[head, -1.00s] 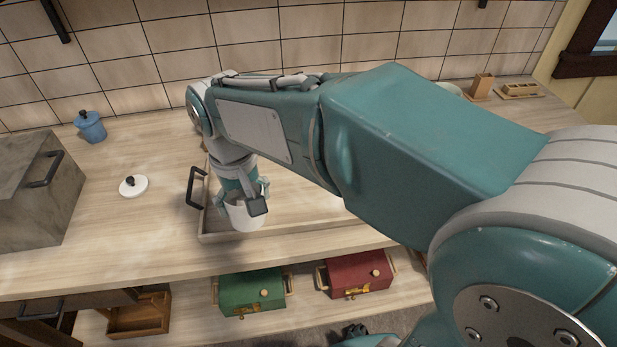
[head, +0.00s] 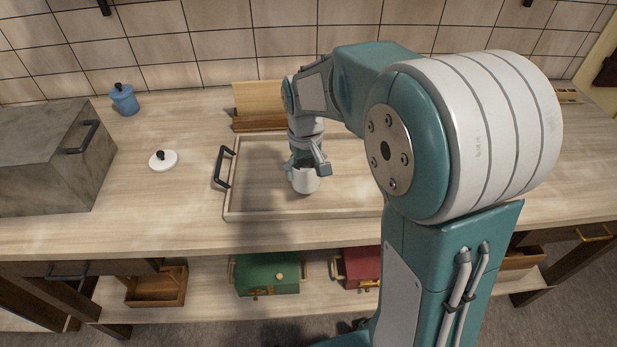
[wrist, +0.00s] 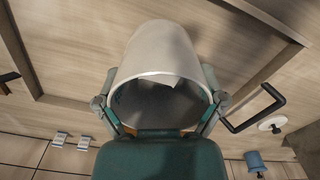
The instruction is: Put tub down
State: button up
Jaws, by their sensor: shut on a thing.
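The white tub (head: 304,182) is a plain round pot with an open top, held in my gripper (head: 308,165). It is over the left half of the wooden tray (head: 290,215); I cannot tell whether its base touches the tray floor. In the wrist view the tub (wrist: 160,45) shows its open mouth and dark inside. The fingers of my gripper (wrist: 160,108) are closed on both sides of its rim. The tray's black handle (head: 223,168) is to the left of the tub.
A white lid (head: 163,161) with a black knob lies left of the tray. A blue jar (head: 124,100) and a grey box (head: 45,160) stand further left. A wooden stand (head: 260,112) is behind the tray. Green (head: 262,272) and red (head: 357,266) boxes sit on the shelf below.

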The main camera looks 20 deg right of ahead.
aim_at(308, 179)
jog(key=f, duration=0.3)
jog(key=shift+w+d+f, duration=0.15)
jog(key=shift+w+f, duration=0.1)
jog(key=shift+w, duration=0.05)
jog(key=shift+d+f, duration=0.2)
jog(key=shift+f, duration=0.05)
jog(key=shift+d, duration=0.25)
jog(key=o, duration=0.9)
jog(key=shift+a+f, duration=0.1)
jog(key=shift+a, duration=0.3)
